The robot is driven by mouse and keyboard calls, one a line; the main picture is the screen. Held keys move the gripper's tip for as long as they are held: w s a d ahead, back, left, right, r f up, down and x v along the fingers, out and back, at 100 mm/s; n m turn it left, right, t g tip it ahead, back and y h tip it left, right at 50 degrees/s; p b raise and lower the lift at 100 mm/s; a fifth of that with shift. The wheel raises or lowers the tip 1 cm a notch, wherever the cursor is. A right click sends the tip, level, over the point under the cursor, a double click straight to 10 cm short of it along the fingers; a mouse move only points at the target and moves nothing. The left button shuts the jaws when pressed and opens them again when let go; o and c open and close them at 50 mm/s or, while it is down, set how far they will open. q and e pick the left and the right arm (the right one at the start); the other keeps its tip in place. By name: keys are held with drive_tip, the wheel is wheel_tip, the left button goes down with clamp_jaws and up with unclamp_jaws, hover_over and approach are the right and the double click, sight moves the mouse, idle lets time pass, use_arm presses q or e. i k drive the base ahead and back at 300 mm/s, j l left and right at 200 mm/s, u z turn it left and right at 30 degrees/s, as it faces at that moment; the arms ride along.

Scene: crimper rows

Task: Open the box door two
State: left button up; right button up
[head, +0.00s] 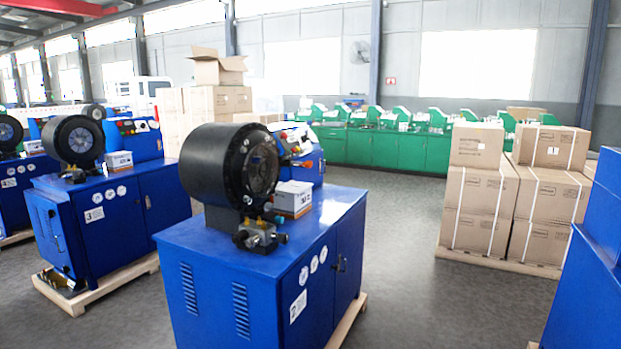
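A blue cabinet (225,275) with a label marked 2 (298,306) stands in the middle foreground of the head view. A large black round crimping head (222,165) sits on its top. Its right side has two blue door panels, a nearer one (312,300) with round white stickers and a farther one (350,245). A small dark handle (339,264) sits near the seam between them. Both panels look closed. Neither of my grippers is in view.
A similar blue cabinet marked 3 (95,235) stands on a pallet to the left. A blue surface (590,280) fills the right edge. Strapped cartons (545,205) stand on a pallet at right, with green benches (385,150) behind. Grey floor (430,300) right of cabinet two is clear.

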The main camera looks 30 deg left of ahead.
sight(314, 175)
drive_tip(key=i+l, duration=0.1)
drive_tip(key=i, duration=2.7)
drive_tip(key=i+u, duration=0.4)
drive_tip(key=i+l+u, duration=0.1)
drive_tip(key=i+u, duration=0.35)
drive_tip(key=i, duration=0.2)
drive_tip(key=i+l+u, duration=0.25)
drive_tip(key=i+u, duration=0.15)
drive_tip(key=i, duration=0.1)
